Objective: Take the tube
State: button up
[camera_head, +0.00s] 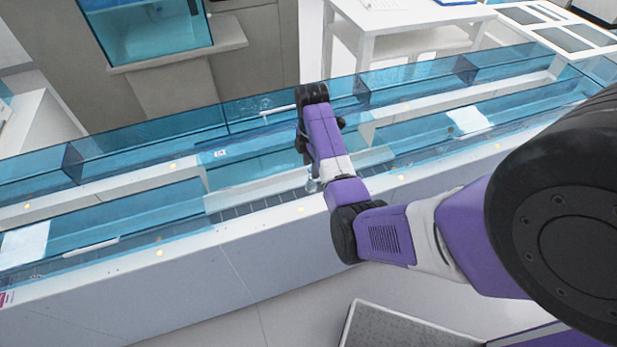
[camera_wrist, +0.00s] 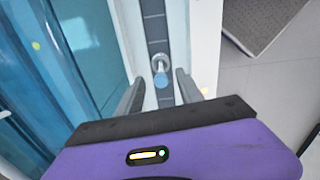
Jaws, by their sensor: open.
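The tube (camera_wrist: 160,68) is small and clear, with a blue end (camera_wrist: 161,81). It stands on a dark segmented track (camera_wrist: 154,25) in the wrist view. My gripper (camera_wrist: 158,88) is open, with one finger to the left of the tube and one to the right in the picture. The fingers look apart from it, and I cannot tell the height between them. In the head view the tube (camera_head: 314,184) shows partly beside my arm, at the dark track strip (camera_head: 265,207). My gripper is mostly hidden behind my arm there.
Blue clear panels (camera_head: 130,150) wall the long bench (camera_head: 220,275) along its back and middle. White pads (camera_head: 467,120) lie on it to either side. A white table (camera_head: 400,20) stands behind. A grey mat (camera_wrist: 262,20) lies on the floor in front.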

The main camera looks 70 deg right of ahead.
aim_at(311, 179)
notch_tip(311, 179, down, 5)
jog(key=shift+f+p, duration=0.1)
jog(key=shift+p, duration=0.35)
jog(key=shift+c, duration=0.2)
grip_shut()
